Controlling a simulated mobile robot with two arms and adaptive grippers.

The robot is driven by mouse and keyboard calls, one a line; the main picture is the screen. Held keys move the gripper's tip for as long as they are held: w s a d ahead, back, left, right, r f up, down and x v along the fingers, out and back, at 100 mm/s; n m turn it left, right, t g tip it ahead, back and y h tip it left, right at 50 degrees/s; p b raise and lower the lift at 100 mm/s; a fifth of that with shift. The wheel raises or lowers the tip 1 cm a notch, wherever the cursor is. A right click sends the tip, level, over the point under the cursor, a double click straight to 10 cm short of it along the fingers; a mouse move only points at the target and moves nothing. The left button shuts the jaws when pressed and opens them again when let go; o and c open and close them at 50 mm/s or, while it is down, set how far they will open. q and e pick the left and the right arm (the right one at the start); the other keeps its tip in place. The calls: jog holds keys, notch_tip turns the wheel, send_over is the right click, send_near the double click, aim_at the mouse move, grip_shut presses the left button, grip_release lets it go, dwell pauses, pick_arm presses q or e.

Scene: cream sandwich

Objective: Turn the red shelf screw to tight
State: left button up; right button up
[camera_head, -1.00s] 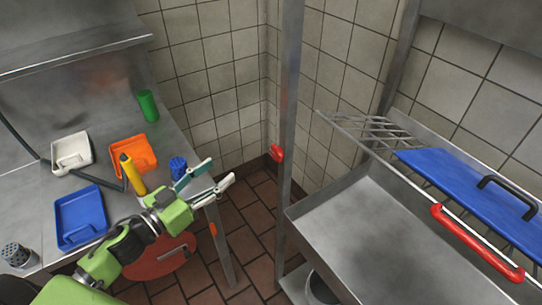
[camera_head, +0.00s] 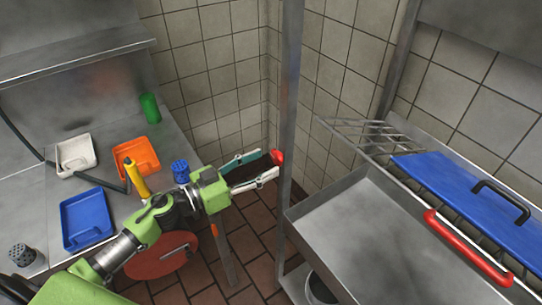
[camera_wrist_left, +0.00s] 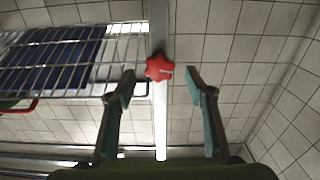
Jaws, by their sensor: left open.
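The red shelf screw (camera_head: 277,156) is a small lobed knob on the upright metal post (camera_head: 288,100). In the left wrist view the red screw (camera_wrist_left: 159,67) shows its star-like face near the top middle, against the post. My left gripper (camera_head: 266,164) is open and empty, its fingers pointing at the screw. In the left wrist view the gripper (camera_wrist_left: 160,76) has one fingertip on each side of the screw, with gaps; the screw appears at or just beyond the tips. I cannot tell the exact depth. My right gripper is not in view.
A steel table (camera_head: 30,190) at left holds a blue tray (camera_head: 86,217), an orange tray, a white tray and bottles. Tiled walls stand behind.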

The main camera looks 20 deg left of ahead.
aim_at(275, 159)
pick_arm(q)
jog(key=shift+x, duration=1.8)
jog(key=c, duration=1.1)
